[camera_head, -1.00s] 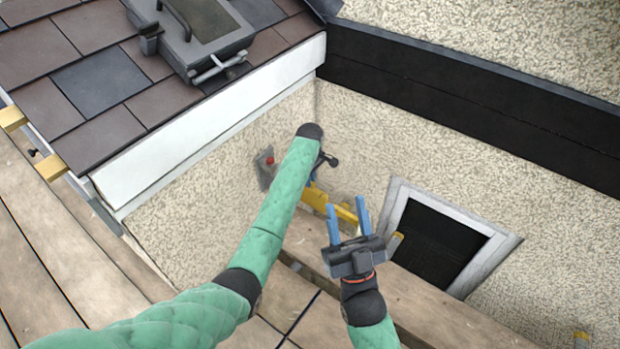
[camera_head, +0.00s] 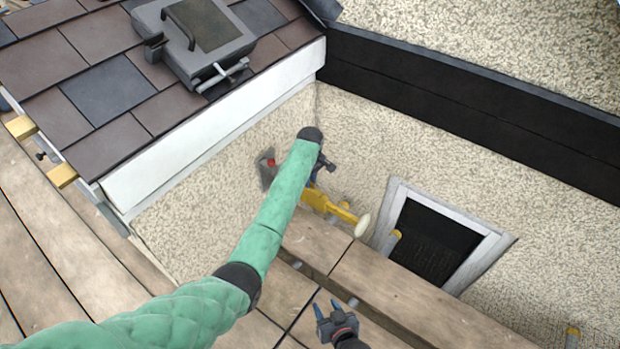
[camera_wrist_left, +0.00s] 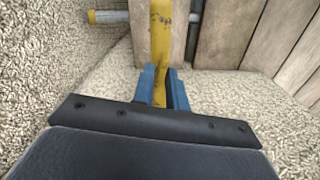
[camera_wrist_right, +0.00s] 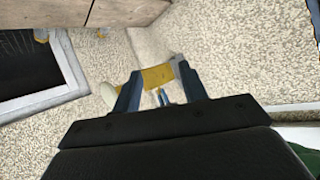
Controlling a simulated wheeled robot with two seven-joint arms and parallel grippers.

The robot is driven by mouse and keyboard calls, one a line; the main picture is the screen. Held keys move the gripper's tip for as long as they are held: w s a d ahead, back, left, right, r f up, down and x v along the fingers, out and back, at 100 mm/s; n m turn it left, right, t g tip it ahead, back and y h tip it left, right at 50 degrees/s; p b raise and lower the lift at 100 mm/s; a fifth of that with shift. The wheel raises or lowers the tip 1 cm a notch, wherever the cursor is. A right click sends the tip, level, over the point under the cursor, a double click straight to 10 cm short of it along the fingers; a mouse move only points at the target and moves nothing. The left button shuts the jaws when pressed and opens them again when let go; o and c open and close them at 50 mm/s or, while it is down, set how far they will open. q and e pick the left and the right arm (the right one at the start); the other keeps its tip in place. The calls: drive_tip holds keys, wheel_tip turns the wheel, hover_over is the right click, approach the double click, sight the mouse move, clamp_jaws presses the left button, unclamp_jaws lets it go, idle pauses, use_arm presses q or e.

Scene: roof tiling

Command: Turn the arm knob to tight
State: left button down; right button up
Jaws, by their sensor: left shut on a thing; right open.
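A yellow arm (camera_head: 320,199) juts out low against the stucco wall, with a pale oval piece (camera_head: 362,224) at its right end. I cannot tell for certain if that piece is the arm knob. My left gripper (camera_wrist_left: 162,88) is shut on the yellow arm; in the head view my left arm partly hides this grip. My right gripper (camera_head: 325,304) is open and empty, lower in the head view and apart from the yellow arm. The right wrist view shows the yellow arm (camera_wrist_right: 158,76) beyond the right fingertips, with the pale piece (camera_wrist_right: 108,94) by the left finger.
A grey plate with a red part (camera_head: 270,162) is by the wall corner. A grey case (camera_head: 195,42) lies on the tiled roof (camera_head: 95,95). A white-framed window (camera_head: 440,240) is right of the yellow arm. Wooden planks (camera_head: 60,250) run along the front.

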use_arm(q)
drive_tip(key=shift+r+m+p, duration=0.1)
drive_tip(key=shift+m+p, duration=0.2)
drive_tip(key=shift+p, duration=0.2)
use_arm(e)
drive_tip(key=s+d+f+g, duration=0.1)
drive_tip(key=s+f+g, duration=0.3)
drive_tip(key=s+f, duration=0.5)
use_arm(q)
drive_tip(key=shift+p, duration=0.3)
drive_tip(key=shift+r+m+p, duration=0.15)
drive_tip(key=shift+m+p, duration=1.05)
drive_tip(key=shift+p, duration=0.55)
drive_tip(key=m+p, duration=0.2)
drive_tip(key=p, duration=0.1)
drive_tip(key=shift+m, duration=0.3)
drive_tip(key=m+p, duration=0.5)
drive_tip(key=m, duration=0.3)
drive_tip(key=shift+m+p, duration=0.3)
drive_tip(key=shift+p, duration=0.1)
drive_tip(key=shift+f+m, duration=0.2)
drive_tip(key=shift+m, duration=0.6)
use_arm(e)
wheel_tip(320, 180, up, 35)
drive_tip(key=w+g, duration=0.1)
drive_tip(key=g, duration=0.2)
drive_tip(key=shift+d+f+n+h, duration=0.15)
drive_tip(key=shift+d+n+h, duration=0.15)
drive_tip(key=shift+d, duration=0.1)
